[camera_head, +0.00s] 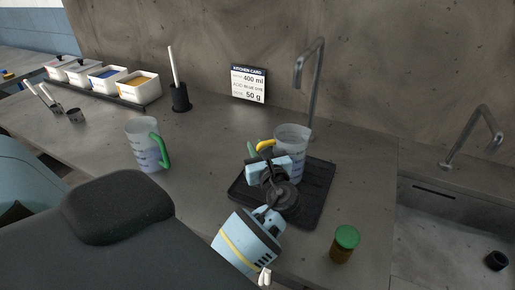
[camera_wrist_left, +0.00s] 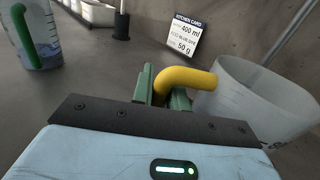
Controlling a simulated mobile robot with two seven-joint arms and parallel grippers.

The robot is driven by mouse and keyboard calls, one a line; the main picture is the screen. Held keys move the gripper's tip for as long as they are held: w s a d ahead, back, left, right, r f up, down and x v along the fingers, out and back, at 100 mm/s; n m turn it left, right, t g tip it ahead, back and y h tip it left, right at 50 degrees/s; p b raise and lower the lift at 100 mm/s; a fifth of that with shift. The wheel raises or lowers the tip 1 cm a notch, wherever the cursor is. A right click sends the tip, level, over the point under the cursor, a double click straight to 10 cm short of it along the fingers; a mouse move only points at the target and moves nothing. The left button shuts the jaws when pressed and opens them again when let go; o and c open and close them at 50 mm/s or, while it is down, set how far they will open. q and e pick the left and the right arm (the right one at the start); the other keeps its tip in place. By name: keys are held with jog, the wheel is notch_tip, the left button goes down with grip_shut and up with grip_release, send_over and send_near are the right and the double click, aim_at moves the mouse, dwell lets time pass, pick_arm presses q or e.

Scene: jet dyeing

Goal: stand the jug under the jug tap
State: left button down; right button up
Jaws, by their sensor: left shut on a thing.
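The jug (camera_head: 294,137) is clear, with a yellow handle (camera_head: 265,145). It stands upright, or nearly so, over the black tray (camera_head: 318,190). Whether its base touches the tray is hidden by my gripper. The jug tap (camera_head: 312,75) rises behind the jug, and its spout hangs above the jug's opening. My left gripper (camera_head: 257,153) is shut on the yellow handle at the jug's left side. In the left wrist view the green fingers (camera_wrist_left: 163,92) clasp the handle, and the jug's wall (camera_wrist_left: 262,100) is at the right. My right gripper is in neither view.
A second jug (camera_head: 146,146) with a green handle stands to the left. A green-lidded jar (camera_head: 345,243) is near the front edge. A kitchen card (camera_head: 249,84), a black holder (camera_head: 180,97) and white bins (camera_head: 140,87) are at the back. The sink (camera_head: 450,215) is at the right.

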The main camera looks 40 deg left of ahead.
pick_arm(q)
jog(key=c, duration=1.4)
grip_release()
jog(key=shift+f, duration=0.15)
jog(key=shift+r, duration=0.2)
jog(key=v, duration=1.2)
jog(key=shift+d, duration=0.1)
